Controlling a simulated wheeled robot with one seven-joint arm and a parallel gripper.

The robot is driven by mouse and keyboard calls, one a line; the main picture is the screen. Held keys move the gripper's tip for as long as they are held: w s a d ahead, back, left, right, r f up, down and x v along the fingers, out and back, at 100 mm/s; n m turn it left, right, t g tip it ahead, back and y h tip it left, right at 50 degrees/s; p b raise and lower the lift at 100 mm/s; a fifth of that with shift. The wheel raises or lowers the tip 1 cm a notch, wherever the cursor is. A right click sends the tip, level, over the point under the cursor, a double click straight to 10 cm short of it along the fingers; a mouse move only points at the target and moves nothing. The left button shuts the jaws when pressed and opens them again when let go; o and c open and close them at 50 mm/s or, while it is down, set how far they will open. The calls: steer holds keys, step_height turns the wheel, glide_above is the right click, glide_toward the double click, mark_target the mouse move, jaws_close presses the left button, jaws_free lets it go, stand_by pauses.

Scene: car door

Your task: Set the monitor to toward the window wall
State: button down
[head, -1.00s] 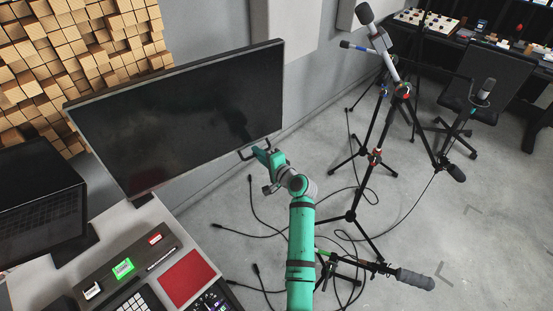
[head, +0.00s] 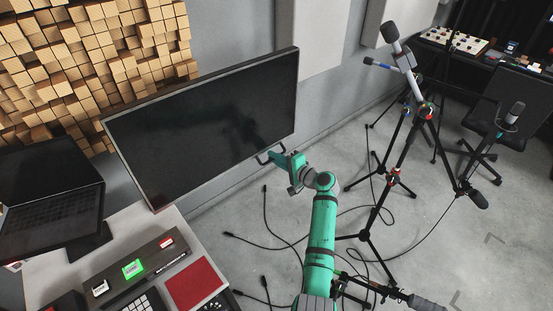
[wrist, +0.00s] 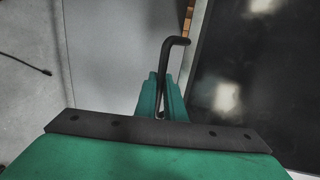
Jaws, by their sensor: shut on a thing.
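The monitor (head: 210,125) is a wide dark screen with a thin grey frame, at the rear edge of the desk in front of the wall. Its screen faces the desk side. A black bent handle (head: 262,159) sticks out at its lower right edge. My green gripper (head: 284,163) is at that handle. In the wrist view the handle (wrist: 172,55) runs down between the two green fingers (wrist: 162,96), which are shut on it. The dark screen (wrist: 265,75) fills the right of that view. The monitor's mount is hidden.
The desk (head: 60,281) at lower left carries a laptop (head: 52,200), a red pad (head: 194,286) and small devices. Microphone stands (head: 398,155) and loose cables are on the floor to the right of my arm. A grey wall (head: 228,35) with wooden blocks (head: 90,60) is behind the monitor.

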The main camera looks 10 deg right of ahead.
steer(key=shift+a, duration=0.1)
steer(key=c, duration=2.1)
jaws_free()
